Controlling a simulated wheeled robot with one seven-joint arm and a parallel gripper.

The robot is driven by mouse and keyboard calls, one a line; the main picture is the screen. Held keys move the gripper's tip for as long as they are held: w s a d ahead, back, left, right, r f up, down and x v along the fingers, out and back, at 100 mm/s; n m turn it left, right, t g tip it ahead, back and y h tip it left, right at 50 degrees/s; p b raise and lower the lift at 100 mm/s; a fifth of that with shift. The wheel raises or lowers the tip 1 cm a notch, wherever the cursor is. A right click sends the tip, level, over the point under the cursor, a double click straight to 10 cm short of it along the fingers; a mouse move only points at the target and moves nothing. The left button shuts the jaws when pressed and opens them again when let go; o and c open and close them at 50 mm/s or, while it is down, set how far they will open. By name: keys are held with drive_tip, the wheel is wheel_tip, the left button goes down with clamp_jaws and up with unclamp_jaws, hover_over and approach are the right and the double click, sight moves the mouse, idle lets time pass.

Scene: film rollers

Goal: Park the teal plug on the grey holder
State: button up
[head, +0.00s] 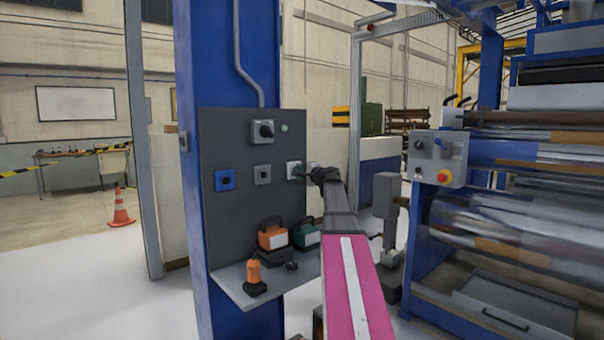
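A grey panel on the blue column carries a row of small square fittings. A grey square fitting (263,174), which looks like the grey holder, sits in the middle of the row and appears empty. A small dark teal shape (299,173), probably the teal plug, shows at a pale fitting (292,168) on the right; I cannot tell whether it is seated there. My gripper (310,172) is right beside this teal shape, at the panel's right edge. Its fingers are too small and hidden to show whether they are shut on it.
A blue fitting (225,180) is at the row's left, and a switch box (264,131) is above. On the shelf (236,277) stand an orange-fronted box (272,235), a teal-fronted box (306,236) and an orange item (254,272). The roller machine (490,200) stands right.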

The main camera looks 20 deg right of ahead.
drive_tip(key=shift+w+a, duration=0.1)
drive_tip(key=shift+w, duration=0.35)
drive_tip(key=shift+s+f, duration=0.15)
drive_tip(key=shift+s, duration=0.5)
drive_tip(key=shift+c, duration=0.5)
drive_tip(key=shift+v, duration=1.95)
drive_tip(key=shift+s, duration=0.15)
drive_tip(key=shift+s+d, duration=0.25)
drive_tip(key=shift+d, duration=0.05)
